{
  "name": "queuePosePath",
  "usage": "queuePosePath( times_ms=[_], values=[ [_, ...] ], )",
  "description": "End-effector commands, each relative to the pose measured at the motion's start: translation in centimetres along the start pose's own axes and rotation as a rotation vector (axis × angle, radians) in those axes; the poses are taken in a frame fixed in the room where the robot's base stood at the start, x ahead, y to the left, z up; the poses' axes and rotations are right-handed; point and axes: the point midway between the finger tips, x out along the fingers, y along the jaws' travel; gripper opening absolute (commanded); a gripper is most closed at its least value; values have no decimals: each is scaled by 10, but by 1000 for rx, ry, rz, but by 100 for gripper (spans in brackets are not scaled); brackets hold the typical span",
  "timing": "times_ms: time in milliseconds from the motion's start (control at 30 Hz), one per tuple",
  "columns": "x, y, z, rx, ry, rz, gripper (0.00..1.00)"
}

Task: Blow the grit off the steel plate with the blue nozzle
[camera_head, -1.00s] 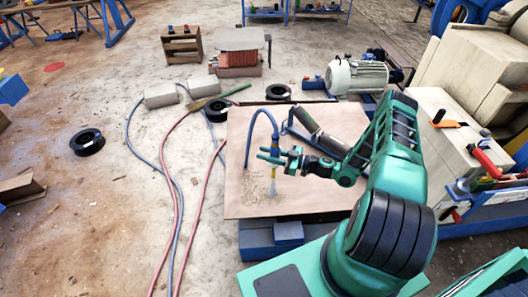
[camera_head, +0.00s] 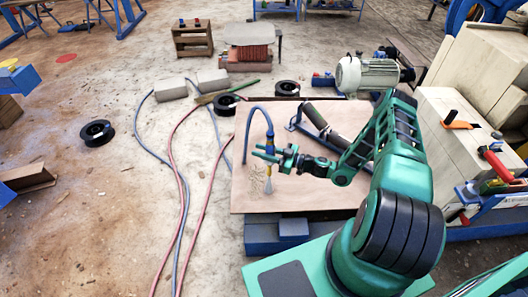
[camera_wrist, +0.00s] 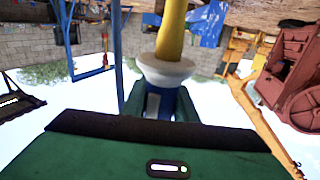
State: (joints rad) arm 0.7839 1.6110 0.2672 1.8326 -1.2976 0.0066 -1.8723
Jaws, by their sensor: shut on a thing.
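The blue nozzle with its yellow tip (camera_head: 269,166) points down above the left part of the steel plate (camera_head: 325,197). A blue hose loops up and over from its top. My gripper (camera_head: 268,153) is shut on the nozzle and holds it above the plate. A pale cone, like a jet of air, shows below the tip. A patch of grit (camera_head: 256,180) lies on the plate at the left, beside and under the jet. In the wrist view the yellow tip (camera_wrist: 173,34) and white collar show beyond my green fingers (camera_wrist: 160,103).
A blue block (camera_head: 276,237) is below the plate's front edge. Red and blue hoses (camera_head: 178,200) run over the floor at left. A motor (camera_head: 370,77) stands behind right.

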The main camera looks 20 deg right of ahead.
Motion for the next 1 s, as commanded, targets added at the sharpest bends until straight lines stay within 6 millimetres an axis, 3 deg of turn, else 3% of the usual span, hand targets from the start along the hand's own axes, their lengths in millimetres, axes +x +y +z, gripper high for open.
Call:
queuePosePath(
  times_ms=[800,1000],
  values=[
    [46,-19,0,0,1,0,0],
    [50,-7,0,-2,2,1,0]
  ],
)
